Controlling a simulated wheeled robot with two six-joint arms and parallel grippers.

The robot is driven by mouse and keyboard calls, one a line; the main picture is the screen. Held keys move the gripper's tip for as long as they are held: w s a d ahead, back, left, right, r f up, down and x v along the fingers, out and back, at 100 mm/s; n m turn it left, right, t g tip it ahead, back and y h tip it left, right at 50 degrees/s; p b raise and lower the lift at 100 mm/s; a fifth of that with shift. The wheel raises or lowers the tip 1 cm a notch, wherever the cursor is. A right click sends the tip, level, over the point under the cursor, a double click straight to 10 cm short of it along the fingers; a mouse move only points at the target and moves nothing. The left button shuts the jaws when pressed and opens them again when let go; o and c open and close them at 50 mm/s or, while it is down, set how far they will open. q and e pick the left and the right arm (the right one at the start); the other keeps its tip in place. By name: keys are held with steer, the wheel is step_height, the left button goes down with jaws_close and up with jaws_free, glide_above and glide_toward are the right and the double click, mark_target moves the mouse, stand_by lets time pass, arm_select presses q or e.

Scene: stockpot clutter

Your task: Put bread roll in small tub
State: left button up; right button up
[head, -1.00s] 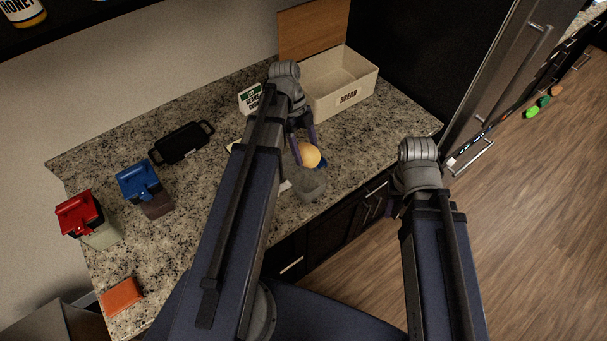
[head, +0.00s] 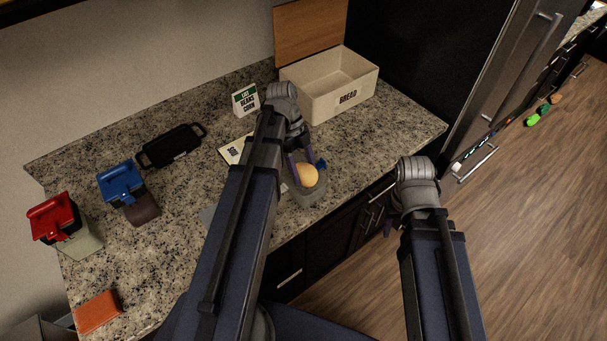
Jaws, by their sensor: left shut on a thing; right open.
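The bread roll (head: 307,175) is a round, tan-orange ball. My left gripper (head: 306,168) is shut on it, with its purple fingers pointing down at the roll. A small grey tub (head: 308,197) stands on the counter near its front edge. The roll shows over the tub's opening; whether it is inside or just above cannot be told. My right gripper (head: 388,228) hangs past the front of the counter, mostly hidden behind its own arm, open and away from the tub.
A cream bread bin (head: 345,99) stands at the back right. The counter right of the tub is clear.

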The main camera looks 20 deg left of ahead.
arm_select(q)
steer(key=shift+f, duration=0.1)
steer(key=shift+f, duration=0.1)
steer(key=shift+f+b, duration=0.5)
steer(key=o, duration=1.1)
steer(key=shift+r, duration=0.15)
steer(key=shift+r+p, duration=0.45)
steer(key=shift+p, duration=0.2)
steer(key=p+v, duration=1.1)
steer(key=v, duration=0.1)
